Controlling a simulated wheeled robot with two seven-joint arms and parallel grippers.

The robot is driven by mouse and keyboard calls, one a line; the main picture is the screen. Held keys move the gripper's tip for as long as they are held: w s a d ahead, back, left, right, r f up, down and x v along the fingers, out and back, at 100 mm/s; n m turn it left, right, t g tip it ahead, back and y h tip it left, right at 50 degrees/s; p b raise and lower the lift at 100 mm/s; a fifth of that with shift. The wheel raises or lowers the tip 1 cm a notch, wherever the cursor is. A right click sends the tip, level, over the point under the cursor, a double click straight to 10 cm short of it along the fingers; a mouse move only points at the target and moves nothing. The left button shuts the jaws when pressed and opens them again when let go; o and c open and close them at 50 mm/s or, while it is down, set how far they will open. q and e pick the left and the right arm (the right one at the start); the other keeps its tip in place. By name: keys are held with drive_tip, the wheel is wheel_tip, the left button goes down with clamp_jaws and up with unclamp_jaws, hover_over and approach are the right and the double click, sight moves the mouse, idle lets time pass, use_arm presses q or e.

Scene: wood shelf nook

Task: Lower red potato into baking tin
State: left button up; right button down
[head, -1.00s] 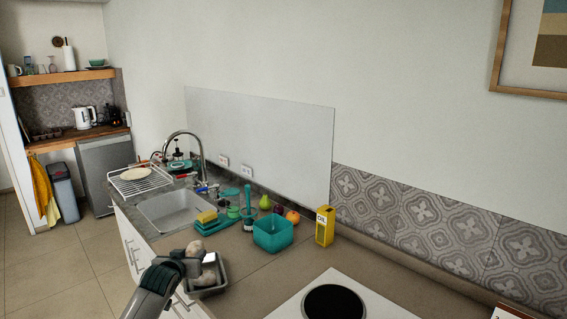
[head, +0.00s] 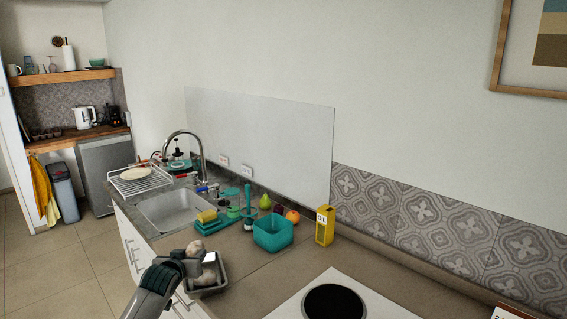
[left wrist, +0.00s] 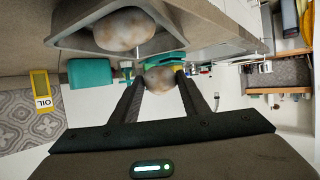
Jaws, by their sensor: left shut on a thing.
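My left gripper (head: 193,262) is shut on a brownish potato (head: 194,249), taken to be the red potato. In the left wrist view this potato (left wrist: 159,79) sits between the two fingertips. The baking tin (head: 219,285) is a grey tray on the counter beside the gripper; its rim and wall (left wrist: 75,39) also show at the top of the left wrist view. Another pale brown potato (left wrist: 123,30) lies in the tin, and it shows in the head view (head: 207,276) too. I cannot tell whether the held potato touches the tin. My right gripper is out of view.
A teal container (head: 273,234), a yellow oil box (head: 324,226) and several fruits stand behind the tin. A sponge on a teal holder (head: 213,227) is by the sink (head: 172,212). A hob (head: 335,300) lies to the right, with bare counter between.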

use_arm(q)
drive_tip(key=shift+f+b, duration=0.3)
drive_tip(key=shift+f, duration=0.75)
drive_tip(key=shift+f, duration=0.2)
idle(0.5)
drive_tip(key=shift+f+b, duration=0.6)
drive_tip(key=shift+f, duration=0.15)
idle(0.4)
drive_tip(key=o, duration=1.2)
